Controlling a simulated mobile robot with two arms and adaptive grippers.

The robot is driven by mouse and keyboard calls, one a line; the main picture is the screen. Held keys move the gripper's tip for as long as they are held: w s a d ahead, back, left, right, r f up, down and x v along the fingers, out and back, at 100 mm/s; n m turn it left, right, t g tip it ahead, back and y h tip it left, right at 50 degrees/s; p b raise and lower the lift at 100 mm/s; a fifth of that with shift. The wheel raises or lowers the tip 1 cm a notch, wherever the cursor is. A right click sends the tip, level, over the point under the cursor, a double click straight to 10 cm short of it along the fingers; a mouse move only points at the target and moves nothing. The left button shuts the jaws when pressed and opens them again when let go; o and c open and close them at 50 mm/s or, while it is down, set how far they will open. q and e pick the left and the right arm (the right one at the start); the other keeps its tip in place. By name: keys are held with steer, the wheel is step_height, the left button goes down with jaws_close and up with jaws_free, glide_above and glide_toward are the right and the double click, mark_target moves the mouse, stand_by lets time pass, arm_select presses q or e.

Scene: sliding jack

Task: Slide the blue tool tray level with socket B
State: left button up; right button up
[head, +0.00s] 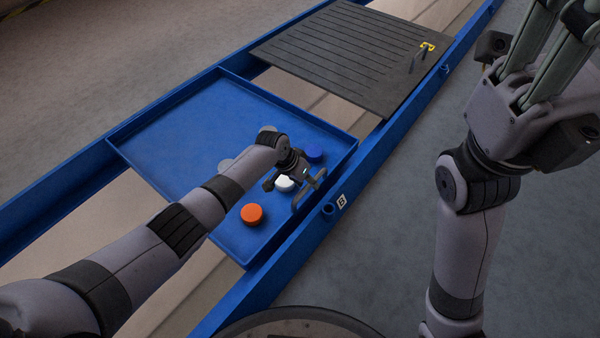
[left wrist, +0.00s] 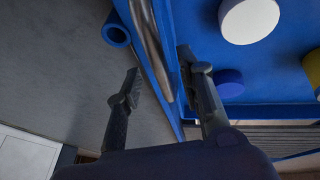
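The blue tool tray (head: 185,130) lies between the blue rails, with a grey bar handle (head: 310,188) on its near right edge. The handle is close to socket B (head: 328,210), a blue ring on the rail beside a "B" label; I cannot tell whether they are exactly level. My left gripper (head: 287,183) is at the handle. In the left wrist view its fingers (left wrist: 158,65) are open, one on each side of the handle (left wrist: 152,45), with gaps visible. A blue ring (left wrist: 116,30) shows there too. My right gripper (head: 560,45) is raised at upper right, its fingertips cut off.
The tray holds an orange disc (head: 252,214), a white disc (head: 285,184), a blue disc (head: 314,153) and grey pieces partly behind my arm. Another socket (head: 446,69) is farther along the rail.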

arm_select(q)
steer(key=v, duration=1.1)
steer(key=shift+r, duration=0.2)
steer(key=shift+s, duration=0.1)
